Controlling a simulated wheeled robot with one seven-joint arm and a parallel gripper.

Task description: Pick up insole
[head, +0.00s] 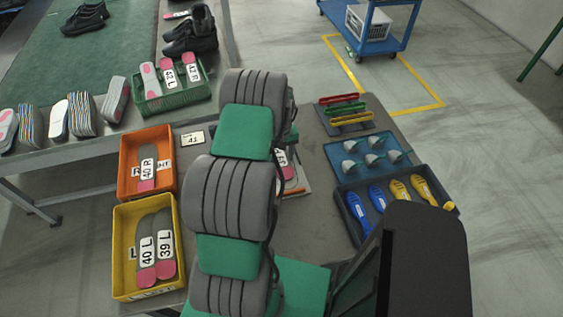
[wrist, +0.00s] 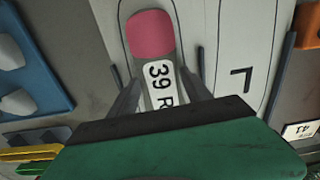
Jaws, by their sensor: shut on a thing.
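A grey insole with a pink end and the label "39 R" (wrist: 152,36) lies between the fingers of my gripper (wrist: 158,78) in the wrist view. The gripper is shut on it, with the pink end beyond the fingertips. Under it is a pale board (wrist: 235,35) with outlines and a letter L. In the head view my arm hides the gripper, and only part of a pink-ended insole (head: 289,172) shows beside the arm. Another insole, "40 R" (head: 147,168), lies in the orange bin (head: 124,185). Insoles "40 L" (head: 147,238) and "39 L" (head: 166,240) lie in the yellow bin (head: 121,258).
A green crate (head: 178,102) with insoles stands at the back left near black shoes (head: 190,40). A "41" card (head: 193,139) lies beside the orange bin. At right are a blue tray (head: 369,155) of grey cups and a dark bin (head: 352,233) of blue and yellow items.

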